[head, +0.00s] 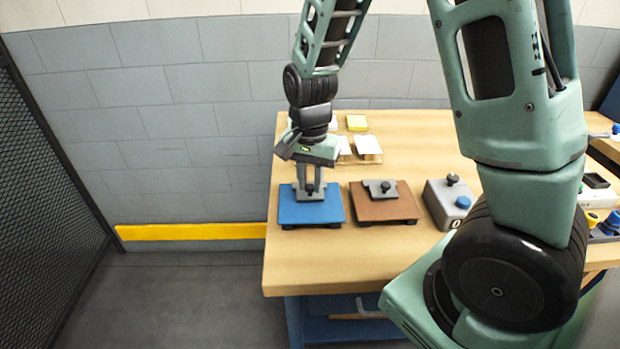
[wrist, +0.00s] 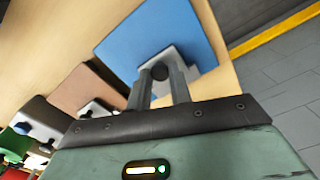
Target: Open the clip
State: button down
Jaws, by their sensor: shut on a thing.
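The clip (head: 308,195) is a grey plate with a dark knob, sitting on a blue board (head: 287,213) near the left edge of the wooden table. In the wrist view the clip (wrist: 183,60) lies on the blue board (wrist: 165,32) at its near edge. My gripper (head: 310,187) points down over the clip, its two fingers on either side of the dark knob. In the wrist view my gripper (wrist: 160,80) is shut on the knob (wrist: 159,71). The fingers hide part of the clip, and I cannot tell whether it is raised.
A brown board (head: 385,207) with a similar grey clip (head: 381,188) stands just right of the blue one. Further right is a grey box (head: 447,203) with a knob and blue button. The table's front strip (head: 330,260) is clear.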

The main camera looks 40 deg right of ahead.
aim_at(310, 185)
jog(key=shift+r, duration=0.1)
jog(key=g+y+p, duration=0.1)
jog(key=p, duration=0.1)
jog(key=w+d+r+g+y+p, duration=0.1)
jog(key=g+p, duration=0.1)
jog(key=shift+w+p, duration=0.2)
jog(key=shift+p, duration=0.15)
jog(key=g+y+p, duration=0.1)
jog(key=w+d+g+y+p, duration=0.1)
jog(key=g+p, duration=0.1)
jog(key=shift+w, duration=0.25)
jog(key=g+y, duration=0.1)
jog(key=w+d+g+y+p, duration=0.1)
jog(key=g, duration=0.1)
jog(key=shift+w+f, duration=0.2)
jog(key=shift+f, duration=0.2)
jog(key=shift+w+d+f+g+y+b, duration=0.25)
jog(key=shift+w+g+y+b, duration=0.2)
jog(key=shift+g+y+b, duration=0.35)
jog(key=shift+w+d+f+g+y+b, duration=0.15)
jog(key=shift+g+y+b, duration=0.1)
jog(key=shift+g+b, duration=0.25)
jog(key=shift+w+d+f+g+y+b, duration=0.15)
jog(key=shift+g+y+b, duration=0.1)
jog(key=shift+g, duration=0.35)
jog(key=shift+a+r, duration=0.1)
jog(key=c, duration=1.3)
grip_release()
jog(key=shift+o, duration=0.2)
